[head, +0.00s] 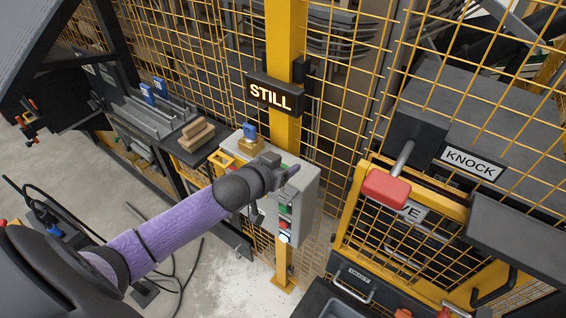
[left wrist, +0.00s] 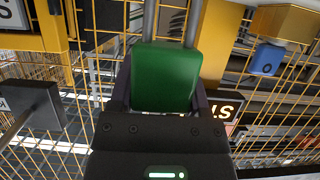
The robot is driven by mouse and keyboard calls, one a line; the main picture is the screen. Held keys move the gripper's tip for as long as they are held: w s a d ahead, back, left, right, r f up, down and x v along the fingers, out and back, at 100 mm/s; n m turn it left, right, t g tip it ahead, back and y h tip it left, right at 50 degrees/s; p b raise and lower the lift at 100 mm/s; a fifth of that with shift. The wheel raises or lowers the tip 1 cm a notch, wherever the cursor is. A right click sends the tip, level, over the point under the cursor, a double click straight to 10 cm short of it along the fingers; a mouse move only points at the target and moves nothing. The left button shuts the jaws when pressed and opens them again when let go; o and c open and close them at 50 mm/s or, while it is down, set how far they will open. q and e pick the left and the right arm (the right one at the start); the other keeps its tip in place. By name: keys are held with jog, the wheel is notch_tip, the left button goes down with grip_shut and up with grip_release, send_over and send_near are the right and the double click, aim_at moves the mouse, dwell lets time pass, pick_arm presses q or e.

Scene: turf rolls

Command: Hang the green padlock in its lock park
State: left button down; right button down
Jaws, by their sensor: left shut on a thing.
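The green padlock (left wrist: 168,78) is gripped between the two fingers of my left gripper (left wrist: 164,92) in the left wrist view. Its grey shackle bars stretch away from the body toward the top of that picture. In the head view my left gripper (head: 282,172) is over the top of the grey control box, and the padlock is mostly hidden there. No lock park can be made out for certain; a yellow bracket (head: 222,162) shows at the box's left side. My right gripper is not in view.
The grey control box (head: 307,198) has several buttons. A blue piece on a yellow block (head: 250,146) sits on it. The lit STILL sign (head: 273,94) hangs on the yellow post behind. A red padlock (head: 386,188) hangs on the yellow mesh gate at right. Wire mesh fence surrounds the area.

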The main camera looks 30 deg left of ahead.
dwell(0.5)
pick_arm(q)
jog(key=shift+p, duration=0.3)
jog(key=shift+p, duration=0.3)
dwell(0.4)
jog(key=shift+f+b, duration=1.8)
jog(key=shift+f, duration=0.7)
grip_release()
